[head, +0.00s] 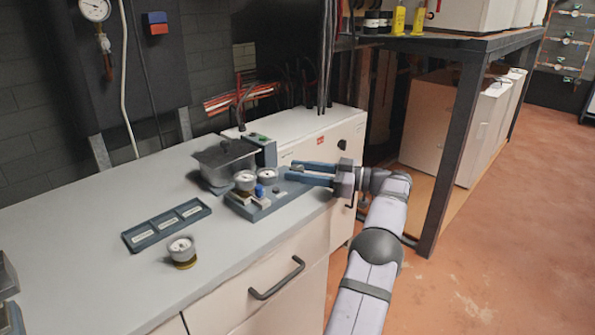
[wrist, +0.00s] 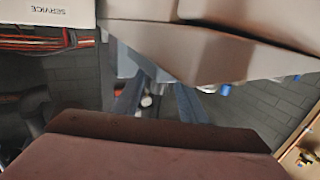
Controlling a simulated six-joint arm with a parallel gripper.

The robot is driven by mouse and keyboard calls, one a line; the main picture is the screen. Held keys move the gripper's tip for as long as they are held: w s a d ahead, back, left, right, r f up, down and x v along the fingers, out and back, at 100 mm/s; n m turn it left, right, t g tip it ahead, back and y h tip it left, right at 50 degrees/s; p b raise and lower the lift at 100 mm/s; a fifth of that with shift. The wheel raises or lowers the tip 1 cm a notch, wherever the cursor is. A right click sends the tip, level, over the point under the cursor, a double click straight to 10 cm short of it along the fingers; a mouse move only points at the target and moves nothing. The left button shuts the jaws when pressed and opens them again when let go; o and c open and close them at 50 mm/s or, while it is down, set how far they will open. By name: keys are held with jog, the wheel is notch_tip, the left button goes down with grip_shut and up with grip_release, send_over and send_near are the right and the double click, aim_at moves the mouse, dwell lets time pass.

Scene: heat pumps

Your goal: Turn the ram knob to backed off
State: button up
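A blue-grey test block (head: 262,203) sits on the grey bench near its right edge. It carries a white-faced gauge (head: 245,181), a small blue knob (head: 260,190) and pale label plates. My gripper (head: 291,171) comes in from the right, low over the block's right end, its two blue fingers apart. A small grey part shows between the fingers; I cannot tell if it is the ram knob or if they touch it. In the wrist view my fingers (wrist: 158,100) show with a gap and a small pale part between them. The ram knob's setting cannot be read.
A loose gauge (head: 181,249) and a three-slot tray (head: 167,224) lie on the bench (head: 110,270). A white cabinet (head: 335,135) is close behind my gripper.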

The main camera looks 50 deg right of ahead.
jog(key=v, duration=0.6)
jog(key=shift+s+d, duration=0.15)
jog(key=shift+s, duration=0.15)
